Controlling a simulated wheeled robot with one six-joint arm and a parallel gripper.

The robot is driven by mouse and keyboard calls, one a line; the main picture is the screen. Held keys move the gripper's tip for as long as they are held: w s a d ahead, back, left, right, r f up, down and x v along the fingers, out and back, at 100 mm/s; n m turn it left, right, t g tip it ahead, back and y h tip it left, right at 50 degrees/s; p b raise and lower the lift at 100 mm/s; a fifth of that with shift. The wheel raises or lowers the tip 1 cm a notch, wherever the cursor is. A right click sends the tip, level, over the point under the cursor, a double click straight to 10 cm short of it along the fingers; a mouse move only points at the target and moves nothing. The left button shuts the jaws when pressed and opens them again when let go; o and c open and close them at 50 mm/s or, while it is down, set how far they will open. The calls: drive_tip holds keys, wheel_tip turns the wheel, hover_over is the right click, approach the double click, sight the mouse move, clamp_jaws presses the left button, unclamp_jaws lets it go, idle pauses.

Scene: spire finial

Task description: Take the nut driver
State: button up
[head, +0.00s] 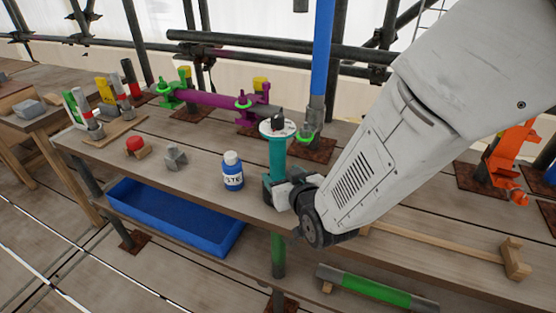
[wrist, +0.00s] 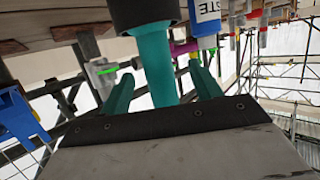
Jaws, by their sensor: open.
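A tall teal tool (head: 277,158), which looks like the nut driver, stands upright near the bench's front edge. My gripper (wrist: 163,78) is open, with one green finger on each side of the shaft and visible gaps. In the head view my gripper (head: 283,192) is low at the tool's front right, partly hiding its base. I cannot tell how deep the shaft sits between the fingers.
A blue-and-white bottle (head: 232,172) stands just left of the tool. A grey block (head: 175,157) and a red-topped piece (head: 136,146) are farther left. A purple pipe (head: 210,101) in green clamps lies behind. A blue bin (head: 175,215) is below; a wooden mallet (head: 516,258) lies right.

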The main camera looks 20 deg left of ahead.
sight(275, 166)
drive_tip(key=x, duration=0.6)
drive_tip(key=shift+w+f, duration=0.25)
drive_tip(key=shift+w, duration=0.15)
drive_tip(key=shift+r, duration=0.1)
clamp_jaws()
